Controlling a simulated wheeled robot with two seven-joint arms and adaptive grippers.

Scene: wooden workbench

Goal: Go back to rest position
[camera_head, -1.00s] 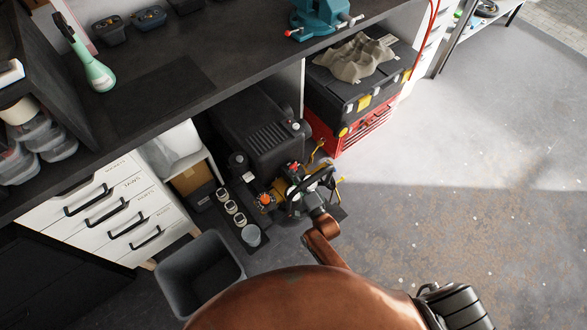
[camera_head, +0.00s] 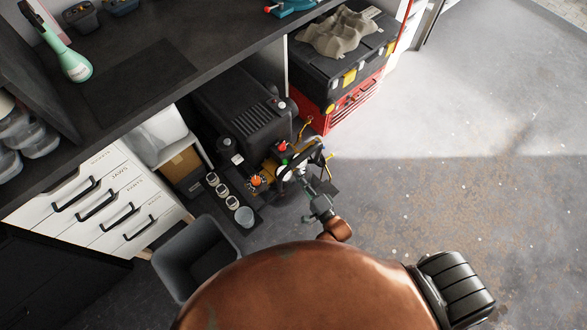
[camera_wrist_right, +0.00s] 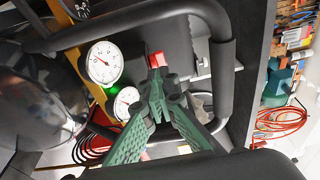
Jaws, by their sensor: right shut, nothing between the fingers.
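My right gripper (camera_head: 302,180) is low in front of the black compressor (camera_head: 245,110), beside its dark handle frame. In the right wrist view its two green fingers (camera_wrist_right: 163,88) meet at the tips with nothing between them. Just beyond the tips is a red button (camera_wrist_right: 156,60). Two white round gauges, an upper one (camera_wrist_right: 105,62) and a lower one (camera_wrist_right: 127,102), sit to the left of it, with a green light between them. A thick black handle bar passes around this area. I cannot tell whether the fingers touch anything. My left gripper does not show.
The dark workbench (camera_head: 165,65) overhangs the compressor. A grey bin (camera_head: 195,252) and white drawers (camera_head: 110,205) stand at the left. A red and black toolbox (camera_head: 345,105) stands behind on the right. The floor (camera_head: 460,190) at the right is clear.

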